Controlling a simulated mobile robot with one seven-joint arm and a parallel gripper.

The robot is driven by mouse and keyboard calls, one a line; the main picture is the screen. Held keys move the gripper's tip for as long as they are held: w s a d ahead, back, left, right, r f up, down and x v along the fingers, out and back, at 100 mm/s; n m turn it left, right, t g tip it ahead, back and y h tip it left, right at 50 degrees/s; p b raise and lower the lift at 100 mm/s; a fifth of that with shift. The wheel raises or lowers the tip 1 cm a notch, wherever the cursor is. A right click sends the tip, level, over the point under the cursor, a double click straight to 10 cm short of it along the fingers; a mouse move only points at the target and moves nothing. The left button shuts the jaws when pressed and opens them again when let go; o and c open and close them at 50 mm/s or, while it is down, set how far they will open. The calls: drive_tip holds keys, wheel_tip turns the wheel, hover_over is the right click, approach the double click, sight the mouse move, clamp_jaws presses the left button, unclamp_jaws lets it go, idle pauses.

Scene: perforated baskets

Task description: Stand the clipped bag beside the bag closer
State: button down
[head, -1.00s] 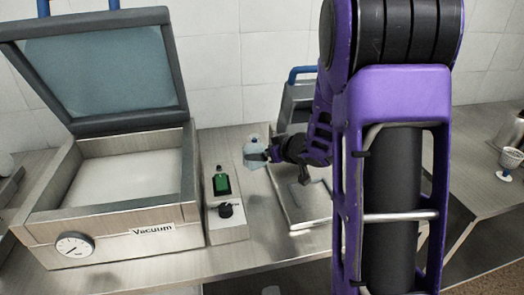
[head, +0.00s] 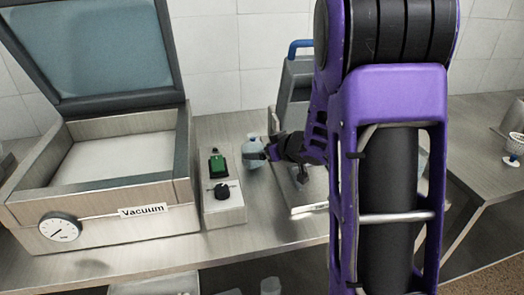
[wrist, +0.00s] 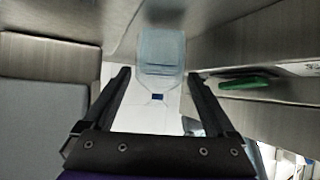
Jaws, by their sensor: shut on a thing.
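The clipped bag (head: 254,156) is small, pale blue and translucent. It hangs roughly upright in the head view, just right of the control box. In the wrist view the bag (wrist: 161,50) shows between the fingers, with a small dark blue clip (wrist: 158,97) at its near end. My gripper (head: 264,152) is shut on the bag; it also shows in the wrist view (wrist: 158,78). I cannot tell whether the bag touches the counter. The bag closer (head: 297,80), a grey machine with a blue handle, stands behind my arm, which hides much of it.
An open vacuum machine (head: 105,200) with a raised lid stands at left. A control box (head: 223,208) with a green switch and black knob is close left of the bag. Bare counter (head: 262,215) lies in front of the bag.

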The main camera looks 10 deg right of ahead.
drive_tip(key=shift+f+b, duration=0.4)
drive_tip(key=shift+f, duration=0.15)
unclamp_jaws()
drive_tip(key=shift+s, duration=0.1)
